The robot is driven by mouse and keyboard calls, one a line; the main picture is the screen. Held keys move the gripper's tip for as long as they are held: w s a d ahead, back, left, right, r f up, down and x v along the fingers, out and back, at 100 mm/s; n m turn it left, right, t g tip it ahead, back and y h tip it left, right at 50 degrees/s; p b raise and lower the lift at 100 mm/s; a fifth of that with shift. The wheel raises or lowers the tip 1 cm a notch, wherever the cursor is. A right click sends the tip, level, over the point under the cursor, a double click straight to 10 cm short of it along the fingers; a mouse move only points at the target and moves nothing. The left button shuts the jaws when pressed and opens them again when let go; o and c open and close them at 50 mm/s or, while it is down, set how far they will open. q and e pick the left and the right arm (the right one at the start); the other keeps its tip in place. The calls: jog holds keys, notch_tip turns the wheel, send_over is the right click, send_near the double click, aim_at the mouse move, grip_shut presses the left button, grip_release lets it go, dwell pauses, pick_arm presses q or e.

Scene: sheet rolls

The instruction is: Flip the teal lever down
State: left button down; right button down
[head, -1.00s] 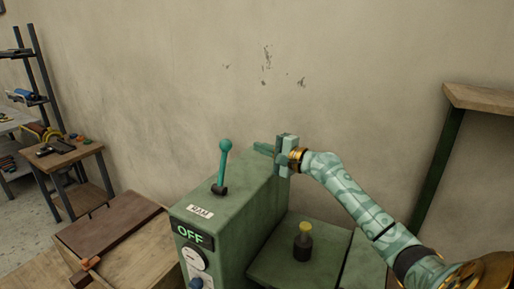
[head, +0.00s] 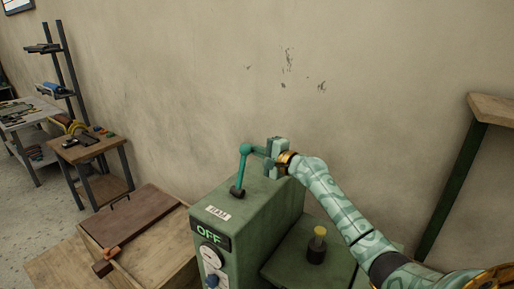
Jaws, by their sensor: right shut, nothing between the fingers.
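The teal lever (head: 242,169) stands up from a dark pivot on top of the green machine box (head: 262,196), its round knob at the top. The box's front display reads OFF. My right gripper (head: 258,151) comes in from the right at knob height. Its shut fingertips point left and reach the right side of the knob; whether they touch it I cannot tell. Nothing is held. My left gripper is out of view.
A yellow-capped dark bottle-like piece (head: 317,245) stands on the machine's lower right part. A brown board (head: 130,215) lies on a wooden bench to the left. A wall rises behind; a wooden shelf (head: 494,108) is at right.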

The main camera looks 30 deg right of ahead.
jog(key=shift+s+r, duration=0.1)
jog(key=shift+s+a+r+n+p, duration=0.25)
jog(key=shift+a+r+n+p, duration=0.1)
jog(key=shift+a+n, duration=0.3)
jog(key=shift+s+a+r+n+p, duration=0.25)
jog(key=shift+a+r+n+p, duration=0.1)
jog(key=shift+a+n, duration=0.25)
jog(key=s+a+n+t+y+p, duration=0.1)
jog(key=s+a+n+p, duration=0.3)
jog(key=a+n, duration=0.5)
jog(key=shift+a+f, duration=0.35)
jog(key=shift+f, duration=0.1)
jog(key=shift+f+n, duration=0.15)
jog(key=shift+n, duration=0.1)
